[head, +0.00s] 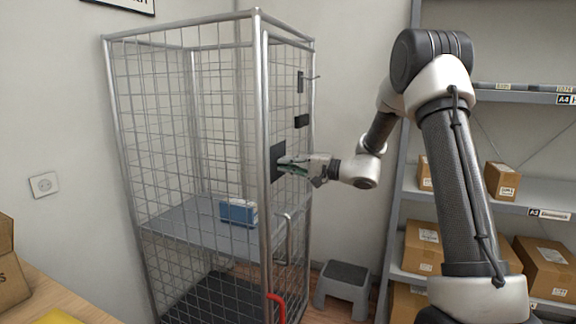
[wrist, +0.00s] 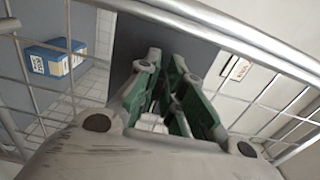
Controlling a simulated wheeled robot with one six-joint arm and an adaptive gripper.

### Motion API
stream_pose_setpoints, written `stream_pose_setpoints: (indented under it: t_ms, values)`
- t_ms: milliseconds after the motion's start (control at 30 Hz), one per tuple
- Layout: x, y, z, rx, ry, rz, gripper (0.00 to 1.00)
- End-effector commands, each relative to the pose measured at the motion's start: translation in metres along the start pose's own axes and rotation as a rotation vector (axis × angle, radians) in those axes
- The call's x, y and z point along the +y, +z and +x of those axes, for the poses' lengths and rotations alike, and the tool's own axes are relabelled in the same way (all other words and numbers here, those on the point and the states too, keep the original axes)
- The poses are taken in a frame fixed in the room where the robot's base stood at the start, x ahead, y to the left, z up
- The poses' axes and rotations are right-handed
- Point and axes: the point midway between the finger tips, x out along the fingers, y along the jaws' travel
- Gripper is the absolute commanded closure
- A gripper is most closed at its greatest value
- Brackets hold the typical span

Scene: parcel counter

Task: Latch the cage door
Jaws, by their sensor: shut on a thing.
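The wire-mesh cage (head: 182,130) stands left of centre in the head view. Its door (head: 267,215) is the narrow mesh side facing right, close to the cage's front post; I cannot tell whether a gap remains. A dark plate (head: 277,160) sits midway up the door and also fills the middle of the wrist view (wrist: 200,45). My gripper (head: 285,165) is at this plate. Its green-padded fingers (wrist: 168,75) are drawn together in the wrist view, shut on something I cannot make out.
A blue box (head: 238,212) lies on the cage's shelf (head: 185,238). A vertical handle (head: 289,240) and a red lever (head: 277,306) are low on the door side. A grey step stool (head: 343,288) and parcel shelving (head: 515,208) stand to the right.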

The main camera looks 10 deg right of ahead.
Motion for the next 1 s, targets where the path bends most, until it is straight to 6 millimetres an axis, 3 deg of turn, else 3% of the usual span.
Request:
stream_pose_setpoints:
  t_ms: [200,233,333,733,1000]
  values:
    - [0.001,0.000,0.000,-0.001,0.002,0.001,1.00]
    - [0.001,0.000,0.000,-0.001,0.002,0.001,0.87]
    - [0.001,0.000,0.000,0.000,0.002,0.001,0.69]
    - [0.000,-0.001,-0.007,0.002,0.001,0.001,0.69]
    - [0.000,-0.001,-0.061,0.004,0.001,0.001,0.69]
